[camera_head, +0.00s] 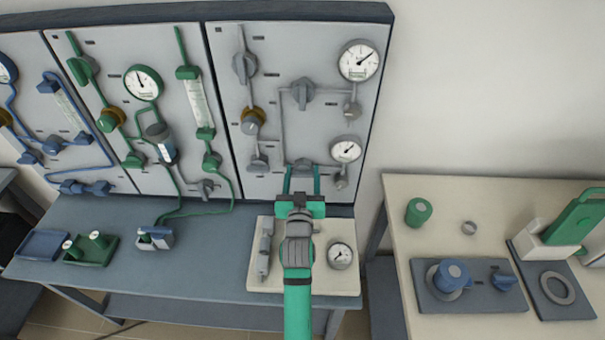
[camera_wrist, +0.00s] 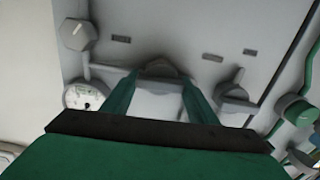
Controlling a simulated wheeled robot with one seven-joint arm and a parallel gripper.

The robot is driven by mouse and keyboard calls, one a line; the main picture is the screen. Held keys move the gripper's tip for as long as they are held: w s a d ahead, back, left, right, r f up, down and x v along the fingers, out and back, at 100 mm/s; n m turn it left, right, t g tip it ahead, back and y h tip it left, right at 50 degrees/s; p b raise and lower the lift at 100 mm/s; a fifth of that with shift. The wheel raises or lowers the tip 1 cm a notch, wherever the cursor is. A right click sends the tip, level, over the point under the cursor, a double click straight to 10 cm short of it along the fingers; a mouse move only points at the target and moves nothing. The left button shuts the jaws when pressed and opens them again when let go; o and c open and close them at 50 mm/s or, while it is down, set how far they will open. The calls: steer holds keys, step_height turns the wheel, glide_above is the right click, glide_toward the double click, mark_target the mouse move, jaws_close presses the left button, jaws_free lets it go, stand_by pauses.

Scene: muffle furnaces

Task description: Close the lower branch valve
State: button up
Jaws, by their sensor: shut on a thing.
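The lower branch valve (camera_head: 301,163) is a grey valve low on the right-hand grey panel, to the left of the lower gauge (camera_head: 346,150). My gripper (camera_head: 302,172) reaches to it from below, with its teal fingers on either side of the handle. In the wrist view my gripper (camera_wrist: 160,85) is shut on the grey handle (camera_wrist: 160,70). The fingers and arm hide part of the valve, so its exact handle angle is hard to tell. The upper branch valve (camera_head: 302,93) stands above it on the same panel.
A grey valve (camera_head: 257,162) sits left of my gripper and a small knob (camera_head: 341,180) sits to its right, both close. A pale plate (camera_head: 340,282) with a gauge lies beneath my arm on the blue-grey bench (camera_head: 205,275). A beige table (camera_head: 400,230) stands at right.

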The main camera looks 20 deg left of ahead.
steer(key=shift+n, duration=0.3)
steer(key=n, duration=0.3)
steer(key=shift+a+n, duration=0.15)
steer(key=shift+n, duration=0.25)
steer(key=n, duration=0.4)
steer(key=shift+f+n, duration=0.1)
steer(key=shift+n, duration=0.2)
steer(key=n, duration=0.4)
steer(key=shift+s+a+f, duration=0.1)
steer(key=shift+n, duration=2.2)
steer(key=shift+f, duration=0.1)
steer(key=o, duration=1)
steer(key=shift+o, duration=0.2)
